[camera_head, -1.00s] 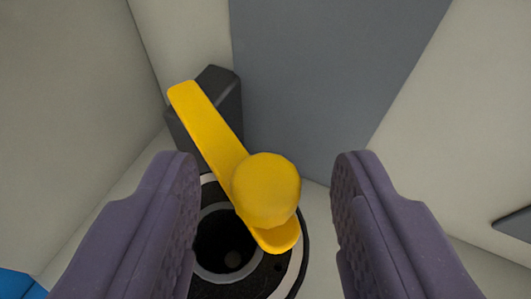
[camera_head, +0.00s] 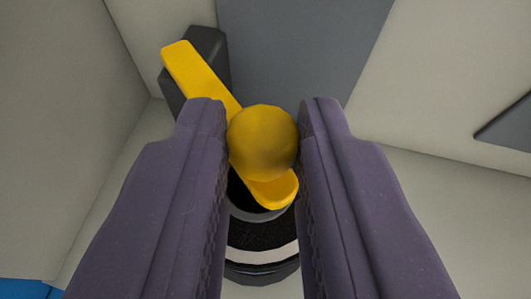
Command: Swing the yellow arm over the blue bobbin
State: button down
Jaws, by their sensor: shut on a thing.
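The yellow arm (camera_head: 194,72) is a flat bar with a round yellow ball knob (camera_head: 263,142) near its lower right end. Its upper left end lies by a dark block (camera_head: 207,46). My gripper (camera_head: 263,130) is shut on the ball knob, with one purple finger on each side. Below the bar is a round black part with a pale ring (camera_head: 262,253), partly hidden by my fingers and the bar. The bar crosses over part of it. I cannot make out a blue bobbin; only a blue patch (camera_head: 28,289) shows at the lower left corner.
A grey-blue panel (camera_head: 300,45) stands behind the yellow arm. Pale walls (camera_head: 60,130) rise to the left and right. A dark flat piece (camera_head: 508,124) is on the right wall. Pale floor (camera_head: 440,215) is clear at the right.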

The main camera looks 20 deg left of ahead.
jog(key=shift+s+a+m+h, duration=0.25)
jog(key=shift+m+h, duration=0.15)
jog(key=shift+h, duration=0.1)
jog(key=c, duration=1)
grip_release()
jog(key=shift+o, duration=0.2)
jog(key=p+v, duration=0.2)
jog(key=v, duration=0.5)
jog(key=shift+s+p, duration=0.3)
jog(key=shift+s, duration=0.05)
jog(key=shift+d+r, duration=0.1)
